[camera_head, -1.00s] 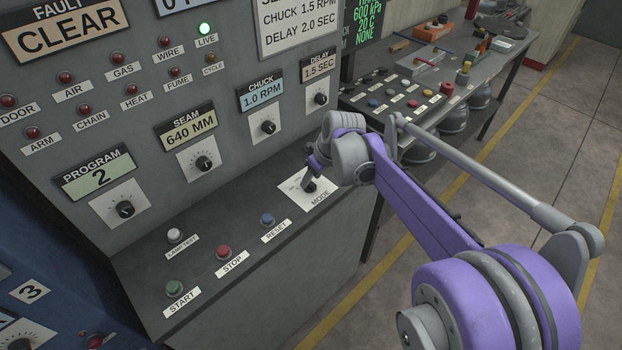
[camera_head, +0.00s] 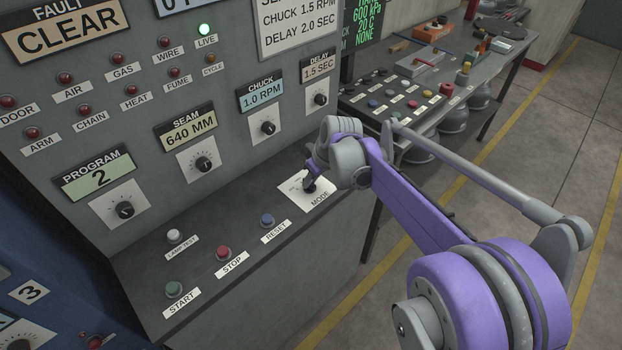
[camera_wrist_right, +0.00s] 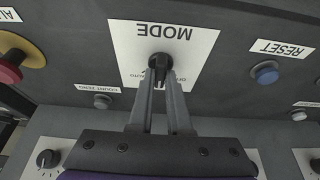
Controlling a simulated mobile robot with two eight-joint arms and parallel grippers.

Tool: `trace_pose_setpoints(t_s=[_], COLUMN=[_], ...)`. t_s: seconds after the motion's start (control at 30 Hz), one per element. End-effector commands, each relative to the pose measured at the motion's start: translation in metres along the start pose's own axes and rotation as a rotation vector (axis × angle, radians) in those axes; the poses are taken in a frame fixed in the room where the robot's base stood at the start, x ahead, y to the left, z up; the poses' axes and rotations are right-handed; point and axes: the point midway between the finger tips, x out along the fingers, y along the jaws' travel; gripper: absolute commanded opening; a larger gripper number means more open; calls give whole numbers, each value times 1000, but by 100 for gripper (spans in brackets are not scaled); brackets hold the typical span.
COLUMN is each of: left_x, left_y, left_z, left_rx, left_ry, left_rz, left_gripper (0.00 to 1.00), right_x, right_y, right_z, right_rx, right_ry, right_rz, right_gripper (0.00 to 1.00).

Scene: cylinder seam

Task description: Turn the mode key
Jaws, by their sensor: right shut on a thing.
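The mode key is a small black knob (camera_wrist_right: 161,62) on a white plate marked MODE (camera_wrist_right: 125,45), seen upside down in the right wrist view. In the head view the plate (camera_head: 318,203) lies on the sloping console ledge, with the key partly hidden by my gripper. My right gripper (camera_wrist_right: 163,75) is shut on the mode key, its two grey fingers reaching it from below in the wrist view. In the head view the right gripper (camera_head: 309,184) comes down onto the key from above. The key's exact setting is hard to read. My left gripper is not in view.
On the same ledge are a blue RESET button (camera_head: 267,220), a red STOP button (camera_head: 223,252), a green START button (camera_head: 174,289) and a white LAMP TEST button (camera_head: 175,236). The upright panel with dials stands close behind. The wrist view also shows a red button (camera_wrist_right: 10,72).

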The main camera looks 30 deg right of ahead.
Motion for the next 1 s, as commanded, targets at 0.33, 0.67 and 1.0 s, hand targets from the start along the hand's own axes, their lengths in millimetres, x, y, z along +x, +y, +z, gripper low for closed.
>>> trace_pose_setpoints(t_s=[0.33,0.67,1.0], left_x=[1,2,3], left_y=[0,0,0], left_z=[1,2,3], left_rx=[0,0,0], left_ry=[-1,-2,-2], left_rz=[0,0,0], left_gripper=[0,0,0], right_x=[0,0,0], right_y=[-1,-3,-4], right_z=[0,-1,-2], right_rx=[85,323,570], right_ry=[-1,0,1], right_rz=[35,135,237], right_gripper=[0,0,0])
